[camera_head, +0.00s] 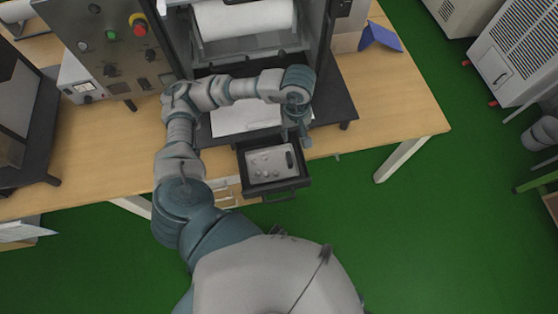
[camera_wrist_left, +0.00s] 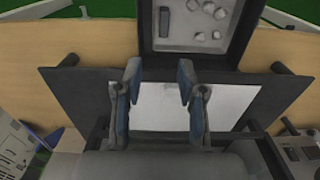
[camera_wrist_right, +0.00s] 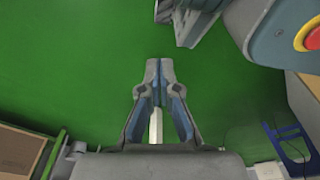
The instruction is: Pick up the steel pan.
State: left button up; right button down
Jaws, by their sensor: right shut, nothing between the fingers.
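An open dark drawer (camera_head: 292,197) sticks out below the front of the workbench. In it lies a flat light-grey tray-like thing (camera_head: 262,178), perhaps the steel pan, with several small pale pieces and a dark oblong piece on it. It also shows at the top of the left wrist view (camera_wrist_left: 190,42). My left gripper (camera_head: 298,141) is above the bench edge by the back right of the drawer. In the left wrist view its fingers (camera_wrist_left: 159,72) stand apart with nothing between them. My right gripper (camera_wrist_right: 158,66) is shut and empty over green floor, outside the head view.
A dark frame with a white roll (camera_head: 243,19) stands behind the drawer, with a white sheet (camera_head: 235,120) on its base. A control panel (camera_head: 105,45) with a red button is at left. The wooden table (camera_head: 400,110) is mostly clear at right. A blue stand (camera_head: 380,37) is at back right.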

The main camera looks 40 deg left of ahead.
pick_arm(q)
send_over(291, 158)
jog(key=a, duration=0.1)
notch_tip(291, 158, down, 5)
jog(key=f, duration=0.4)
jog(key=d+f, duration=0.1)
jog(key=f, duration=0.2)
jog(key=shift+w+d, duration=0.1)
jog(key=shift+w, duration=0.15)
jog(key=f, duration=0.5)
jog(key=shift+a+f, duration=0.25)
jog(key=shift+a, duration=0.1)
jog(key=shift+d, duration=0.15)
jog(key=shift+d, duration=0.15)
grip_shut()
